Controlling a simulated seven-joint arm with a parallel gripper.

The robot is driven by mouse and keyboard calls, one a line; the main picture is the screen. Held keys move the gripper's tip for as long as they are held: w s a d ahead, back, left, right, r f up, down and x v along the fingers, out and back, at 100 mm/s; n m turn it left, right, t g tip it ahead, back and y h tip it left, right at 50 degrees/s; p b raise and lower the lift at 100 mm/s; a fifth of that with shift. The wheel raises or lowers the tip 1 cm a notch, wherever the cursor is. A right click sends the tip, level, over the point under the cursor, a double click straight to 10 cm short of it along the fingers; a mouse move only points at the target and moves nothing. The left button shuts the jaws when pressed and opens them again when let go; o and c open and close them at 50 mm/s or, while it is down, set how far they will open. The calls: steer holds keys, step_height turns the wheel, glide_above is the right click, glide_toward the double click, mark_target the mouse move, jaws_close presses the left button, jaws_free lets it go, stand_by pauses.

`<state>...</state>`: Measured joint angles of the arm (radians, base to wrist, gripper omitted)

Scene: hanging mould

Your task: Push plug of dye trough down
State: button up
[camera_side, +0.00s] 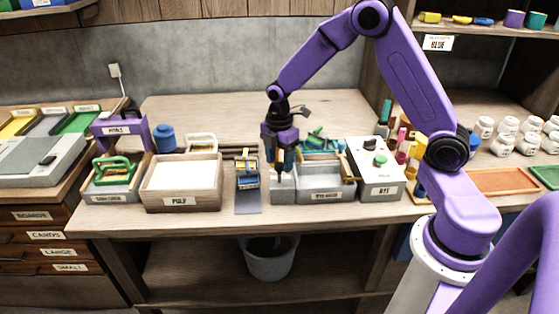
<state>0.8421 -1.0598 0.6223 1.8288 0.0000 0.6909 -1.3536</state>
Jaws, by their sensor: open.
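The grey dye trough (326,196) stands on the workbench, right of centre, with a label on its front. A smaller grey block (283,196) adjoins its left end. My gripper (281,172) points straight down over this block, its fingertips close above it or touching; I cannot tell which. The gripper is open. The plug is not clearly visible; it may be hidden behind or between my fingers. Green pieces lie at the back of the trough.
A white box labelled DYE with a green knob (380,160) stands right of the trough. To the left are a small blue-yellow device (247,176), the wooden PULP tray (150,199) and a green-handled mould (112,168). Bottles and white jars (505,128) stand at right.

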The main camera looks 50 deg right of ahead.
mark_target(280, 164)
steer(key=shift+f, duration=0.4)
steer(key=shift+c, duration=0.3)
jaws_close()
steer(key=shift+f, duration=1.5)
steer(key=shift+o, duration=0.3)
jaws_free()
steer(key=shift+r, duration=0.15)
step_height(280, 164, up, 17)
steer(key=shift+r, duration=0.1)
